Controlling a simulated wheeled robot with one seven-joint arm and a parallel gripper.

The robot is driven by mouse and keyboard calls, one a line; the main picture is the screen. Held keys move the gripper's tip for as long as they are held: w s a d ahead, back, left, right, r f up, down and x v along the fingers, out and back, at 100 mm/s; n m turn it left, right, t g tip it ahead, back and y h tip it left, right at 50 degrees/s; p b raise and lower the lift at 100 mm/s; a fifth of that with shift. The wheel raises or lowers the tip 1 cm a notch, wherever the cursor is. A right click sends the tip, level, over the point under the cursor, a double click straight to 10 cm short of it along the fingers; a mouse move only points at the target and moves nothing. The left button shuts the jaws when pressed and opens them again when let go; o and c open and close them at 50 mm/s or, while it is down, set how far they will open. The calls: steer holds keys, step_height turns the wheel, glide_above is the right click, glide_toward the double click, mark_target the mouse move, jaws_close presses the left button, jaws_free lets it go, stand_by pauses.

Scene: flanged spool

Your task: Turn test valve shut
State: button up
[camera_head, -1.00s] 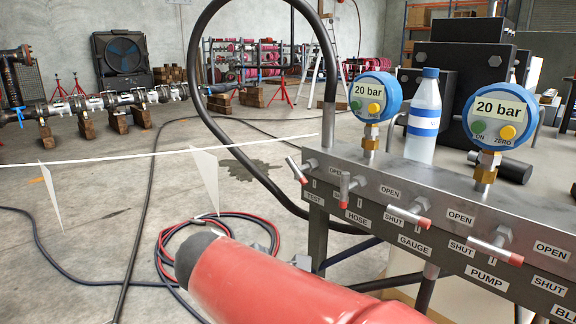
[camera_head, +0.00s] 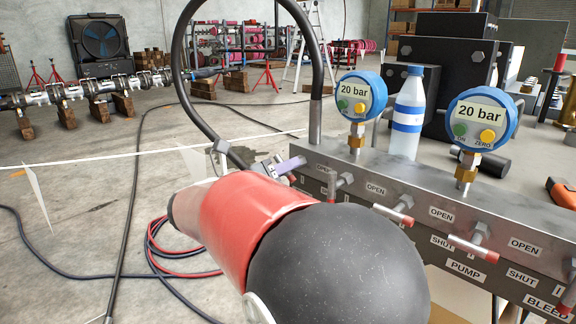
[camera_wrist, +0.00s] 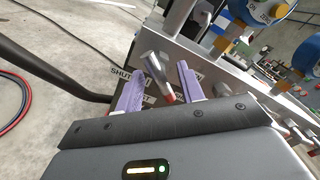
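The test valve is the leftmost valve on the grey manifold (camera_head: 345,165). In the wrist view its silver lever (camera_wrist: 157,72) with a red tip lies between the two purple fingers of my gripper (camera_wrist: 156,86). The fingers are apart, one on each side of the lever, with a gap visible to the right finger; contact on the left cannot be told. In the head view my gripper (camera_head: 281,165) is at the manifold's left end and mostly hides this valve.
The hose valve lever (camera_head: 335,182) is just right of my gripper. Gauge (camera_head: 394,214) and pump (camera_head: 472,246) levers follow along the front. Two 20 bar gauges (camera_head: 361,97) (camera_head: 482,122) and a bottle (camera_head: 408,112) stand above. A black hose (camera_head: 180,70) arches at left.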

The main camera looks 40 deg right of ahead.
steer(key=shift+w+d, duration=0.1)
steer(key=shift+d, duration=1.2)
jaws_close()
steer(key=m+b, duration=0.3)
steer(key=m, duration=0.3)
steer(key=shift+f+b, duration=0.2)
steer(key=shift+b, duration=0.1)
steer(key=shift+r+m+b, duration=0.1)
steer(key=shift+m+b, duration=1.2)
steer(key=shift+m, duration=0.7)
steer(key=shift+r, duration=0.1)
